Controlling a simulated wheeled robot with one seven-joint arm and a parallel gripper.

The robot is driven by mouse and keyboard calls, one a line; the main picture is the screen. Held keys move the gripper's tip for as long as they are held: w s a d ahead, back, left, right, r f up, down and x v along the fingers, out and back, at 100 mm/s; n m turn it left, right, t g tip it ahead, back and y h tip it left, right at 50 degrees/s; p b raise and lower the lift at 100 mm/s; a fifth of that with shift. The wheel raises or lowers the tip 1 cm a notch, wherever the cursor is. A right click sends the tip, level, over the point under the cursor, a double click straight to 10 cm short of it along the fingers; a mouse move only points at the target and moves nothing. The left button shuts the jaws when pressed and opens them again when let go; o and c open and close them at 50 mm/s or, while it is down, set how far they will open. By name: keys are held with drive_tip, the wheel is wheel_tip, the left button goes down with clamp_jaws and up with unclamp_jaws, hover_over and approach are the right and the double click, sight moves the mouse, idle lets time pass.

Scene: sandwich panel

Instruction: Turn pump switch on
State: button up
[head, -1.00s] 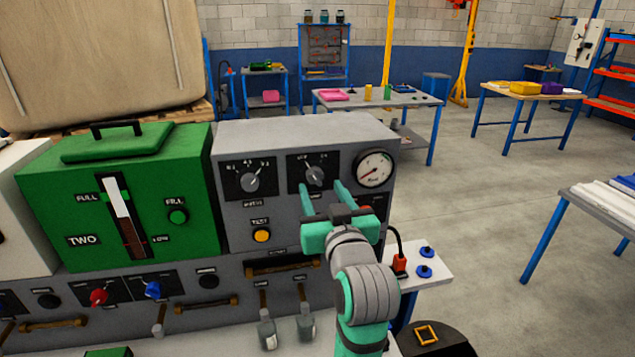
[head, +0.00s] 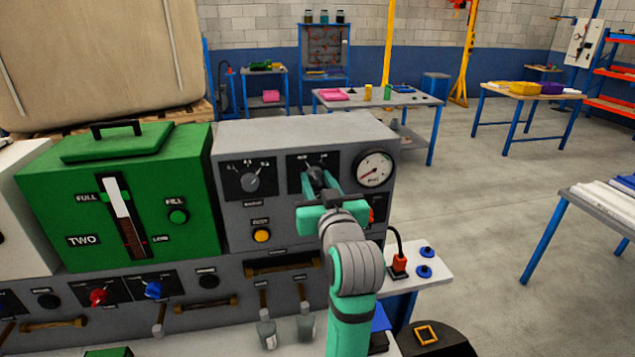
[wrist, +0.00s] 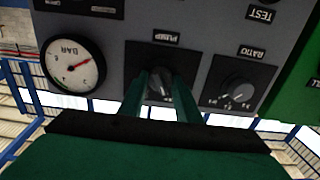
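The pump switch (wrist: 159,82) is a dark rotary knob on a black plate labelled PUMP, upside down in the wrist view. In the head view the knob (head: 315,176) is on the grey panel, left of the round gauge, partly covered by my gripper. My gripper (head: 320,186) is at the knob, with one teal finger on each side. In the wrist view my gripper's fingers (wrist: 161,84) are close together with the knob between them, and they look shut on it. The exact contact and the knob's pointer are partly hidden.
The BAR gauge (wrist: 72,64) and the ratio knob (wrist: 238,92) flank the pump plate. A yellow test button (head: 262,235) is below the ratio knob. A green box (head: 75,205) stands to the left. A lower row of knobs and handles runs below.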

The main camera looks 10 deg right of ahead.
drive_tip(key=shift+m, duration=0.3)
drive_tip(key=m, duration=1.1)
drive_tip(key=shift+m, duration=0.3)
idle(0.5)
drive_tip(key=o, duration=1.1)
drive_tip(key=shift+c, duration=0.2)
drive_tip(key=s, duration=1)
drive_tip(key=shift+s, duration=0.35)
drive_tip(key=shift+s, duration=0.1)
